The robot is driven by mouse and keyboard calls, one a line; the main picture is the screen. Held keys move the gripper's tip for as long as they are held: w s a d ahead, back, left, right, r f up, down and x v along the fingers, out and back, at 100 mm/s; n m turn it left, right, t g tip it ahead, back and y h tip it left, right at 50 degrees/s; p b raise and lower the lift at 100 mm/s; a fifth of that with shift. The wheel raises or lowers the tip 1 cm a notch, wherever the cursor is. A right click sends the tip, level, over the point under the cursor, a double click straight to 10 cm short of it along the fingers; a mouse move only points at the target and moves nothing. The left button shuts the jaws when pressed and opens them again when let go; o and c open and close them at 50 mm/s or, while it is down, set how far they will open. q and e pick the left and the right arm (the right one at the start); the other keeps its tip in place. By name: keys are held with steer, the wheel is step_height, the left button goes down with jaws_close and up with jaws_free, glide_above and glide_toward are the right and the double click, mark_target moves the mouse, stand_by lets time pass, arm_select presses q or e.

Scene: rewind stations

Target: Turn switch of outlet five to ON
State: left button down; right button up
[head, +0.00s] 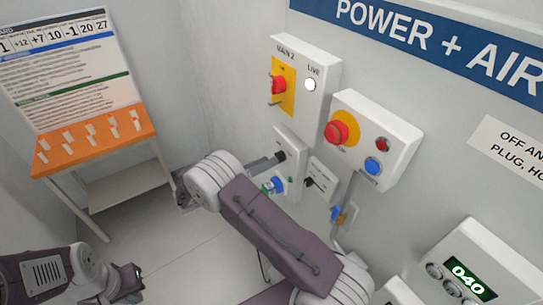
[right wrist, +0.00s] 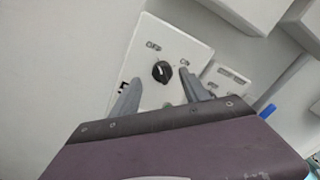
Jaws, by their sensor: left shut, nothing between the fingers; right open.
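The switch is a black round knob (right wrist: 162,72) on a white outlet box (right wrist: 190,50) with OFF at its upper left and ON at its right in the right wrist view. Its pointer is too small to read surely. The box also shows in the head view (head: 291,141), partly hidden by my right arm. No number five is legible. My right gripper (right wrist: 160,77) is open, with its fingers on either side of the knob, apparently apart from it; it also shows in the head view (head: 272,160). My left gripper (head: 134,277) is shut and empty at the lower left.
Above are a MAIN 2 box (head: 318,62) with a red handle and a box with a red emergency button (head: 338,132). An orange-topped table (head: 95,140) stands left. The floor between is clear.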

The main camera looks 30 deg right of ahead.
mark_target(279, 157)
steer(key=d, duration=0.3)
steer(key=shift+s+d+r, duration=0.1)
steer(key=shift+s+r, duration=0.05)
steer(key=shift+s, duration=0.05)
steer(key=shift+w, duration=0.15)
steer(key=shift+c, duration=0.9)
steer(key=c, duration=0.5)
jaws_close()
arm_select(q)
steer(key=shift+s+d+r, duration=0.1)
steer(key=shift+s+r, duration=0.1)
steer(key=shift+r, duration=0.35)
